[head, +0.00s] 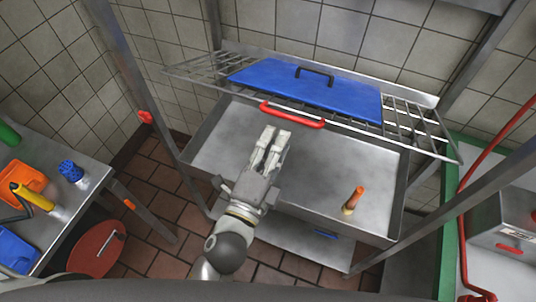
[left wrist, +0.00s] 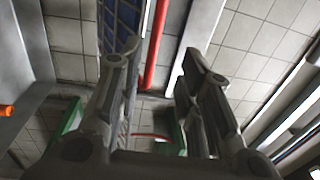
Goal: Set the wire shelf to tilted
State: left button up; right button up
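The wire shelf (head: 413,122) spans the top of the steel basin, and I cannot tell its exact slope. A blue board (head: 310,85) with a black handle lies on it. A red handle (head: 292,114) sits along the shelf's front edge. My left gripper (head: 275,136) is over the basin, just in front of and below the red handle, fingers apart and empty. In the left wrist view, the red handle (left wrist: 157,42) shows beyond the spread fingers (left wrist: 155,75), not between them in a grip. The shelf's grid with blue behind it (left wrist: 121,22) is at upper left. My right gripper is out of view.
The steel basin (head: 225,130) holds an orange-topped object (head: 354,200) at its right. A side table (head: 85,195) at left carries an orange tray, a yellow-handled tool and a blue brush. A red round lid (head: 92,250) is low at left. Steel posts flank the basin.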

pick_arm(q)
jog(key=shift+v, duration=1.6)
jog(key=shift+r, duration=0.1)
jog(key=s+a+f+n+g+y+b, duration=0.1)
jog(key=s+f+n+g+b, duration=0.15)
jog(key=f, duration=1.15)
jog(key=s+a+f+n+g+y+b, duration=0.1)
jog(key=a+f+n+g, duration=0.15)
jog(key=f, duration=1.15)
jog(key=s+a+f+n+g+b, duration=0.1)
jog(key=s+f+n+g+b, duration=0.15)
jog(key=f, duration=1.15)
jog(key=s+a+f+n+g+y+b, duration=0.1)
jog(key=s+a+f+n+g, duration=0.2)
jog(key=f, duration=0.5)
jog(key=s+a+f+n+g+y, duration=0.1)
jog(key=s+a+f+n, duration=0.1)
jog(key=s+a+f, duration=0.4)
jog(key=s+a+f+n+g+y+b, duration=0.1)
jog(key=s+a+f+n+g, duration=0.1)
jog(key=s+f, duration=0.4)
jog(key=s+a+f+n+g+b, duration=0.1)
jog(key=s+a+f+n+g, duration=0.2)
jog(key=s+f, duration=0.4)
jog(key=s+a+n, duration=0.1)
jog(key=s+a, duration=0.1)
jog(key=s, duration=0.1)
jog(key=shift+a+n+y, duration=0.2)
jog(key=shift+n+y, duration=0.15)
jog(key=shift+y, duration=0.05)
